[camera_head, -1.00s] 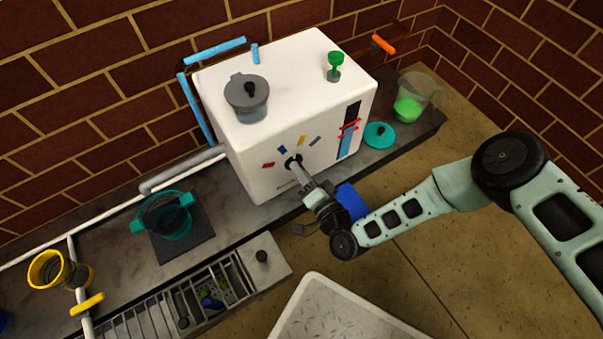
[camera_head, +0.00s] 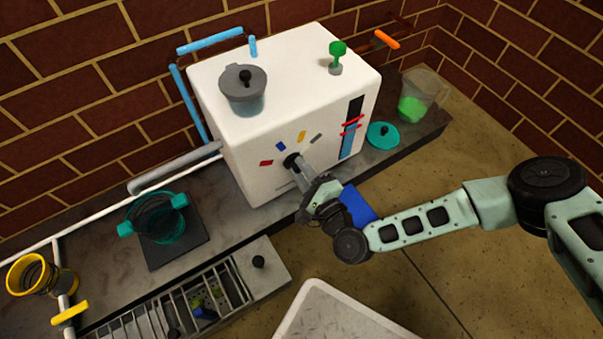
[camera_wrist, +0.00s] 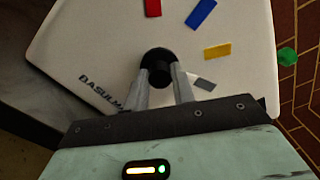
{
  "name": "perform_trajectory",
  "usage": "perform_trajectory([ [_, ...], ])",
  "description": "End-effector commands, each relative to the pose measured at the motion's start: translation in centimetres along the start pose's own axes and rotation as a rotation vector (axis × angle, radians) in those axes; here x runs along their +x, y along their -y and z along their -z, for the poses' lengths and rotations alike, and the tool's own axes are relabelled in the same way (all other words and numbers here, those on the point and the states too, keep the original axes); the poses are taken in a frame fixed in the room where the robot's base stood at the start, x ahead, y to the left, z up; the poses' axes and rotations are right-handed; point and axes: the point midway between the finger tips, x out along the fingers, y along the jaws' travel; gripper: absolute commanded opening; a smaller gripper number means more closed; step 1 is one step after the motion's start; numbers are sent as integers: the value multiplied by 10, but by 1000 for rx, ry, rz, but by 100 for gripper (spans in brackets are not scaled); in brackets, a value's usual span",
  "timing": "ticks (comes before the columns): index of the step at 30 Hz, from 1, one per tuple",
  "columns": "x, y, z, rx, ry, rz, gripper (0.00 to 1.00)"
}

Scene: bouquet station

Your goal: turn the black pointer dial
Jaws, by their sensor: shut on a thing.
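The black pointer dial (camera_wrist: 158,62) is on the front face of the white machine (camera_head: 255,180), ringed by red, blue, yellow and grey marks. It also shows in the head view (camera_head: 292,161), partly covered by my fingers. My gripper (camera_wrist: 163,85) is shut on the dial, one finger on each side of it. In the head view my gripper (camera_head: 302,172) reaches the machine's front from the lower right. The dial's pointer is hidden, so I cannot tell which mark it points at.
A grey lidded pot (camera_head: 243,92) and a green knob (camera_head: 337,55) are on the machine's top. A teal lid (camera_head: 382,135) and a jug of green liquid (camera_head: 415,100) stand to the right. A teal-handled vessel (camera_head: 160,222) is at left. A white tray (camera_head: 330,318) is in front.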

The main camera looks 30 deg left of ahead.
Motion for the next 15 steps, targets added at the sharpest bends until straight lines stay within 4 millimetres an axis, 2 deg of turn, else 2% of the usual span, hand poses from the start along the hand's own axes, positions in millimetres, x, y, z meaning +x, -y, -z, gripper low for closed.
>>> perform_trajectory([
  [6, 0, -2, 0, 97, -1, -1, 2],
  [15, 0, 0, 0, 146, -1, -1, 2],
])
